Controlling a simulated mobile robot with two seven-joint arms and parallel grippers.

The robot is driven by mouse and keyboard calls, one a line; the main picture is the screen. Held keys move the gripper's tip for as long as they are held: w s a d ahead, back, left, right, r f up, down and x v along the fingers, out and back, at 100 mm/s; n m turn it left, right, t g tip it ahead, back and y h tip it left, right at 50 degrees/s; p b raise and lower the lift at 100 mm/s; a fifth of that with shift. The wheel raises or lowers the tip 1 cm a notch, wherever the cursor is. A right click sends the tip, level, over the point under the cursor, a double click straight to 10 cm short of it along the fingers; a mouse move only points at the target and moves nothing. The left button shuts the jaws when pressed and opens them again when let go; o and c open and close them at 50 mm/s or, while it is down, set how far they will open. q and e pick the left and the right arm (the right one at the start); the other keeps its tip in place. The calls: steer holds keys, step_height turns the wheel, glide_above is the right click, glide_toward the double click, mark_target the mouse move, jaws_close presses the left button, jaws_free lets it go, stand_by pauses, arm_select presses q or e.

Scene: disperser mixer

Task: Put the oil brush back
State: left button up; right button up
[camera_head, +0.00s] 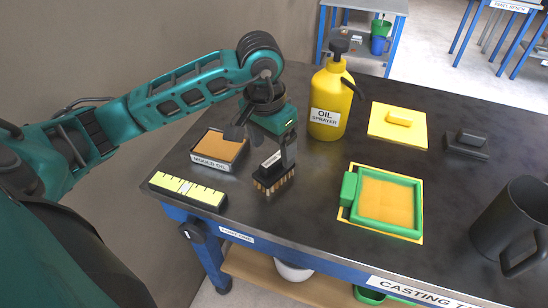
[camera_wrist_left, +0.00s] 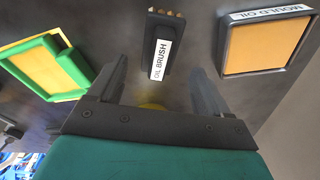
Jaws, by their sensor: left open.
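The oil brush (camera_head: 266,180) is black with tan bristles and a white label. It stands bristles down on the dark bench top near the front left. In the left wrist view the oil brush (camera_wrist_left: 161,50) shows beyond the fingertips, roughly centred between them. My left gripper (camera_head: 262,142) is open and empty, close above and behind the brush; one finger partly overlaps it in the head view. The open fingers also show in the wrist view (camera_wrist_left: 160,75). The mould oil tray (camera_head: 194,155), dark with orange-brown contents, sits left of the brush. My right gripper is out of view.
A yellow block with markings (camera_head: 187,187) lies at the front left edge. The yellow oil sprayer (camera_head: 327,103) stands behind right. A green frame (camera_head: 386,232) on a yellow sheet, a yellow plate (camera_head: 385,130), a black float (camera_head: 467,148) and a black mug (camera_head: 510,225) are farther right.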

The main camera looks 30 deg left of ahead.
mark_target(270, 163)
arm_select(q)
step_height(270, 163, up, 6)
steer(key=shift+s, duration=0.4)
stand_by(0.3)
steer(key=shift+f, duration=0.1)
